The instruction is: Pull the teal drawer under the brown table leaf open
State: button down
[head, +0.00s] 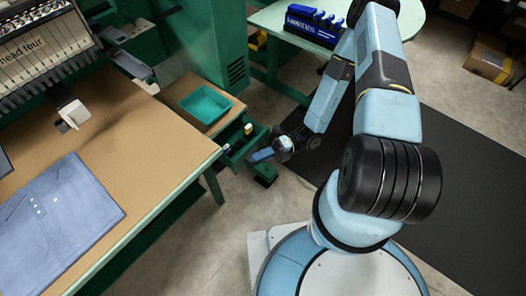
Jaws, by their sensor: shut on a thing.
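The teal drawer (236,159) is under the brown table leaf (177,92). It stands partly out, and a small yellow-and-white item (248,129) and a small blue item (227,148) show inside it. My gripper (261,156) is at the drawer's front, on its right side in the picture, and is shut there. The fingers are small in this view, and the drawer's handle is hidden behind them.
A teal tray (205,104) lies on the leaf. A large brown table (120,135) with folded blue cloth (58,215) is at left. A green cabinet (205,45) stands behind. Bare floor (215,235) and a dark mat (470,190) lie around my base.

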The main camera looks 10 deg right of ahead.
jog(key=shift+s+f, duration=0.15)
jog(key=shift+f, duration=0.05)
jog(key=c, duration=1.2)
grip_release()
jog(key=shift+o, duration=0.2)
jog(key=shift+r, duration=0.1)
jog(key=v, duration=1.4)
